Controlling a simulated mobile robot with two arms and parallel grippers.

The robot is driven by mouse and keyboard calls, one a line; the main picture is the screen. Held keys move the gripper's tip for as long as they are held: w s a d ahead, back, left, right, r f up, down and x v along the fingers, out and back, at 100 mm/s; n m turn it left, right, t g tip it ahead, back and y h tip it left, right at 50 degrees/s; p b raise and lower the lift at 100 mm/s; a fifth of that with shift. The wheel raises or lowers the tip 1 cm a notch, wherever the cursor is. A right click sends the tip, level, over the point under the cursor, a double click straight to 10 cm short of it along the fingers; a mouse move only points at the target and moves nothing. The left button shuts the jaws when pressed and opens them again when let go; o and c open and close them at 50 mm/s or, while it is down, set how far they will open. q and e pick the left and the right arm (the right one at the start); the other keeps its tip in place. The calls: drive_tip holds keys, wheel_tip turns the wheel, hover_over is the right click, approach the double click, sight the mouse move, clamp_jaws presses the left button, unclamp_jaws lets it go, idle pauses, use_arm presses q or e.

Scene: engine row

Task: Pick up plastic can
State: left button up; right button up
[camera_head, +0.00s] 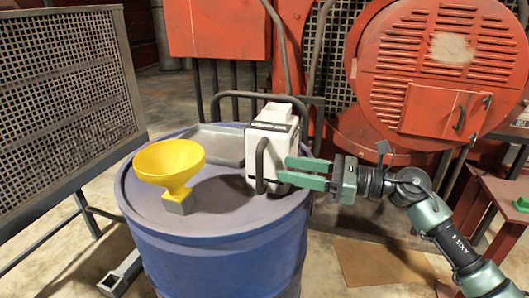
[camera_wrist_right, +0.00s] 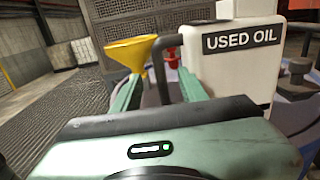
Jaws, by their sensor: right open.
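The plastic can (camera_head: 272,128) is white with a dark handle (camera_head: 261,165) on its near side. It stands upright on the blue drum (camera_head: 215,262). In the right wrist view the can (camera_wrist_right: 235,75) carries a "USED OIL" label, and its handle (camera_wrist_right: 158,62) appears in the gap between the fingertips. My right gripper (camera_head: 282,169) is open, its green fingers pointing left at the handle, close in front of the can. I cannot tell whether the fingers touch the can or handle. My left gripper is not in view.
A yellow funnel (camera_head: 170,160) stands on the drum left of the can, and a grey tray (camera_head: 215,145) lies behind it. A mesh panel (camera_head: 65,100) stands at left. Red machinery (camera_head: 435,65) fills the back right. Open floor shows at far left in the wrist view.

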sight(262, 161)
drive_tip(key=p+x, duration=0.1)
drive_tip(key=x, duration=0.1)
drive_tip(key=p+x, duration=0.1)
drive_tip(key=x, duration=0.2)
drive_tip(key=p+x, duration=0.2)
drive_tip(key=shift+s+a+r, duration=0.1)
drive_tip(key=shift+a+r, duration=0.05)
drive_tip(key=shift+r, duration=0.2)
drive_tip(key=shift+a+f, duration=0.15)
drive_tip(key=shift+a, duration=0.15)
drive_tip(key=shift+c, duration=0.3)
clamp_jaws()
idle(0.5)
